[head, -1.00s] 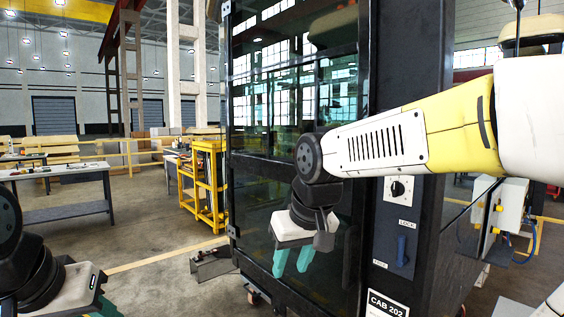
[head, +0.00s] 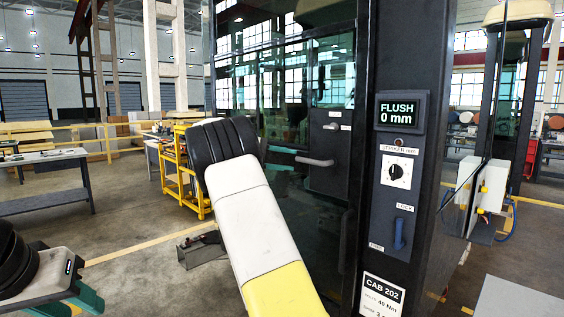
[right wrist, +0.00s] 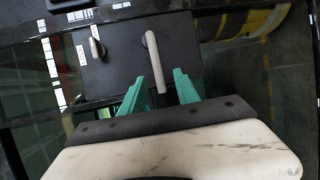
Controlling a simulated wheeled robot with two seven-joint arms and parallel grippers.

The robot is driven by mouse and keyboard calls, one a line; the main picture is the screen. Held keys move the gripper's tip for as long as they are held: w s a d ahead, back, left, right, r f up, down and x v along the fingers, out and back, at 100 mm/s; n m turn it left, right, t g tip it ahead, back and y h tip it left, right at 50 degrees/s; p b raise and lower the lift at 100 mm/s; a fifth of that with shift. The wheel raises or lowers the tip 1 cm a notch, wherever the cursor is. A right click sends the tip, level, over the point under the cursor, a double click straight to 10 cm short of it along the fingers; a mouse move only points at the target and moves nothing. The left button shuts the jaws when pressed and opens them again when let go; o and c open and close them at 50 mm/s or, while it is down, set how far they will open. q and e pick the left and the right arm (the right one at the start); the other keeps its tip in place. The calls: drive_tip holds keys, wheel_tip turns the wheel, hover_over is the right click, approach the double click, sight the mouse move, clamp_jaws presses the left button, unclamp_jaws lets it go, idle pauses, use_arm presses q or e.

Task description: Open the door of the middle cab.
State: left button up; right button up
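The middle cab carries the label CAB 202 (head: 383,297). Its dark glass door (head: 290,215) looks closed, with a pale bar handle (head: 314,162) on a dark plate (head: 330,175). The handle (right wrist: 152,55) also shows in the right wrist view. My right gripper (right wrist: 167,80) has its teal fingers apart, one on either side of the handle's lower part; I cannot tell whether they touch it.
The cab's post has a display (head: 397,112) reading FLUSH 0 mm, a knob (head: 398,173) and a blue lock lever (head: 399,234). A yellow rack (head: 180,175) and a workbench (head: 45,180) stand to the left. A low metal box (head: 200,248) lies on the floor near the cab.

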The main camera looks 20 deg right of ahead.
sight(304, 161)
drive_tip(key=d, duration=0.5)
drive_tip(key=d+f, duration=0.1)
drive_tip(key=d, duration=0.1)
drive_tip(key=shift+w+d, duration=0.15)
drive_tip(key=shift+d, duration=0.1)
drive_tip(key=shift+f, duration=0.1)
clamp_jaws()
idle(1.1)
